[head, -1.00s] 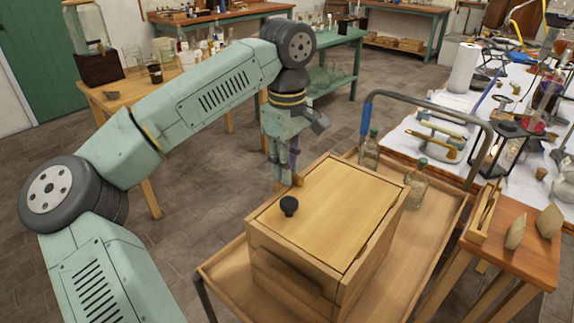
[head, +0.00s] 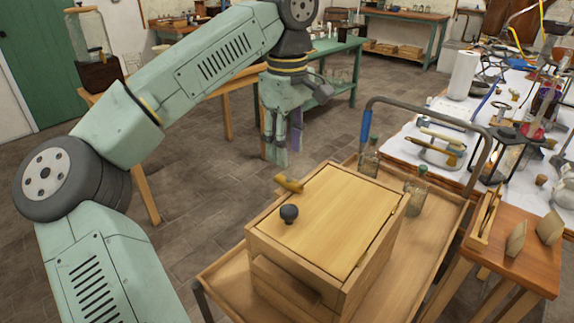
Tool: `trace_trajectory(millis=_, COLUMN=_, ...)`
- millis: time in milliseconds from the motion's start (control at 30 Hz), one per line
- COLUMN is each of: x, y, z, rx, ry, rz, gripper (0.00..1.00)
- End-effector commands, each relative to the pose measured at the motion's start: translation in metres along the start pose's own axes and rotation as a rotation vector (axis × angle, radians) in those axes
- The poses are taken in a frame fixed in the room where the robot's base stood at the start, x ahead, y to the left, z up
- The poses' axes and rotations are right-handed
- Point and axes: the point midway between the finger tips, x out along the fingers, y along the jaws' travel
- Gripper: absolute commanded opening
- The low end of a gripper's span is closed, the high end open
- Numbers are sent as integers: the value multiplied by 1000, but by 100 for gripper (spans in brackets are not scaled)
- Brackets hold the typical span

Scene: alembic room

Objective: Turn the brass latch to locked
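The brass latch (head: 289,183) shows at the far left edge of the wooden box (head: 350,214), a small gold-coloured lever lying at a slant beside the lid. Whether it stands at locked cannot be told from here. The box has a dark round knob (head: 289,213) on its lid and stands on a wooden cart. My gripper (head: 277,155) hangs fingers down, above and behind the latch and apart from it. Its fingers are seen close together at this angle, and any gap between them is unclear.
The wooden cart (head: 222,273) has a grey handle with a blue grip (head: 366,126). Glass bottles (head: 415,190) stand on the cart behind and right of the box. A small side table (head: 530,258) and a cluttered white-topped bench (head: 412,150) are at right. Floor is open at left.

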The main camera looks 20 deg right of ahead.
Motion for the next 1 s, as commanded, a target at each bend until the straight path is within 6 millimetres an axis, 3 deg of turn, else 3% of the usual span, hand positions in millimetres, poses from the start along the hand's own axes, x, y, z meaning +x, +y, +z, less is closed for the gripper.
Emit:
trace_trajectory(millis=100, x=-26, y=0, z=0, rx=-3, ry=3, rz=2, gripper=38)
trace_trajectory(millis=300, x=-47, y=0, z=0, rx=-2, ry=2, rz=0, gripper=38)
trace_trajectory(millis=767, x=-50, y=2, z=3, rx=4, ry=-13, rz=15, gripper=38)
trace_trajectory(millis=867, x=-46, y=13, z=20, rx=16, ry=-86, rz=96, gripper=38)
trace_trajectory(millis=1000, x=-57, y=36, z=77, rx=25, ry=-345, rz=344, gripper=38)
